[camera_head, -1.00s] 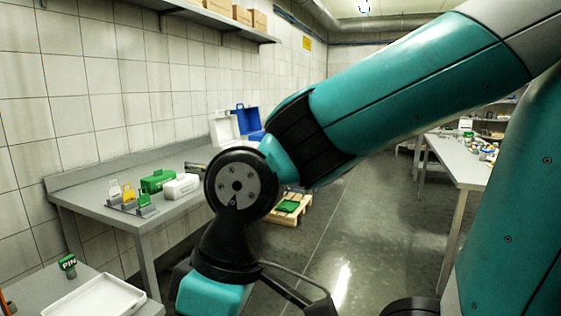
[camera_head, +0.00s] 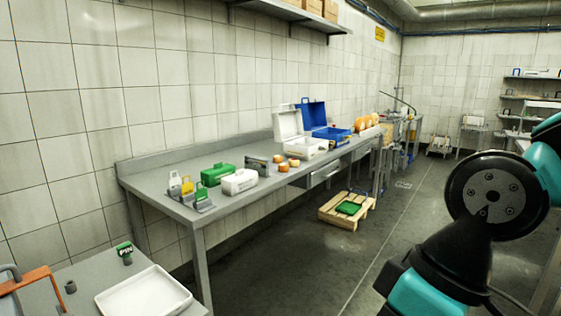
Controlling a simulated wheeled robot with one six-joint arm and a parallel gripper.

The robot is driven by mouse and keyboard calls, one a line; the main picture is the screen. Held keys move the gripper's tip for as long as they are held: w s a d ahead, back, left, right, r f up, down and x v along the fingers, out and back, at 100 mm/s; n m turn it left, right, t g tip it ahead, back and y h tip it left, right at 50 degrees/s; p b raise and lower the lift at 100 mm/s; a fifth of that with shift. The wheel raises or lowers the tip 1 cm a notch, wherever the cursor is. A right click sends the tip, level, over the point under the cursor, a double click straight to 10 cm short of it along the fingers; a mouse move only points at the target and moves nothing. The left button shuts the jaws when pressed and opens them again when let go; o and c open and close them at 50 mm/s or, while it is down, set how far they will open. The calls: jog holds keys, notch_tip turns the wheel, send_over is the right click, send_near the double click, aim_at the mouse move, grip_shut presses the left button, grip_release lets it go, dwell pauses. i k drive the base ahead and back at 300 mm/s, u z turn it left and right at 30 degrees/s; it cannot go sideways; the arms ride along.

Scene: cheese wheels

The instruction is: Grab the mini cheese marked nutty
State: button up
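A few small orange mini cheeses (camera_head: 283,167) sit on the long grey table (camera_head: 226,203), between a dark grey box and the open white case. They are too small and far off to read any marking, so I cannot tell which is the nutty one. Larger orange cheese wheels (camera_head: 360,124) stand farther along the table, behind the blue case. My arm shows at the lower right, well apart from the table. My gripper is out of view.
A green box (camera_head: 214,174), white box (camera_head: 239,182), white case (camera_head: 290,125) and blue case (camera_head: 314,113) stand on the table. A white tray (camera_head: 143,294) lies on the near table. A wooden pallet (camera_head: 332,216) is on the floor, with open floor to its right.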

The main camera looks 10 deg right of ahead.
aim_at(276, 159)
jog(key=z, duration=0.4)
jog(key=i, duration=2.1)
jog(key=u, duration=0.55)
jog(key=i, duration=1.55)
jog(key=u, duration=0.65)
